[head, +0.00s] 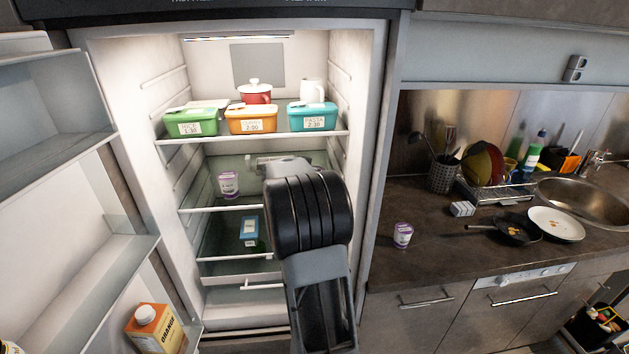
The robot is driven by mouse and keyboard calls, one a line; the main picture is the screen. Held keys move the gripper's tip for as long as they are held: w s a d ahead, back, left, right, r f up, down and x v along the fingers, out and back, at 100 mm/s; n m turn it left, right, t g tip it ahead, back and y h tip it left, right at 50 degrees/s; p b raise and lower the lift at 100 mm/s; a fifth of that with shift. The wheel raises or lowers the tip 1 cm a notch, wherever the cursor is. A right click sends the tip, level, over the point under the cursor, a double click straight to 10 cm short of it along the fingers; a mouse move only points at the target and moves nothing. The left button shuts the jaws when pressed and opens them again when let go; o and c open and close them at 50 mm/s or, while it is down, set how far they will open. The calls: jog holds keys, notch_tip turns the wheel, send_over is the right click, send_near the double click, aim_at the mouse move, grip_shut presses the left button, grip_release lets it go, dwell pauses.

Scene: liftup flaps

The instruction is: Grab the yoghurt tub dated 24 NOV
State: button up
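A white and purple yoghurt tub (229,185) stands on the fridge's middle shelf, left of my arm. A similar tub (403,235) stands on the counter right of the fridge. The print on both is too small to read, so I cannot tell which is dated 24 NOV. My gripper (268,163) is inside the fridge above the middle shelf, to the upper right of the first tub and apart from it in the picture. My black arm hides most of the gripper and the shelf's right part. I cannot tell whether its fingers are open.
The top shelf (270,139) holds green, orange and teal boxes and a red pot. A blue carton (249,231) stands lower down. The open fridge door with an orange juice carton (155,328) is at left. A pan (518,228) and dish rack (497,190) occupy the counter.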

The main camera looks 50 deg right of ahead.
jog(key=shift+w+d+f, duration=0.1)
jog(key=shift+d+f, duration=0.1)
jog(key=shift+d, duration=0.25)
jog(key=shift+c, duration=0.2)
jog(key=c, duration=1)
jog(key=shift+r, duration=0.1)
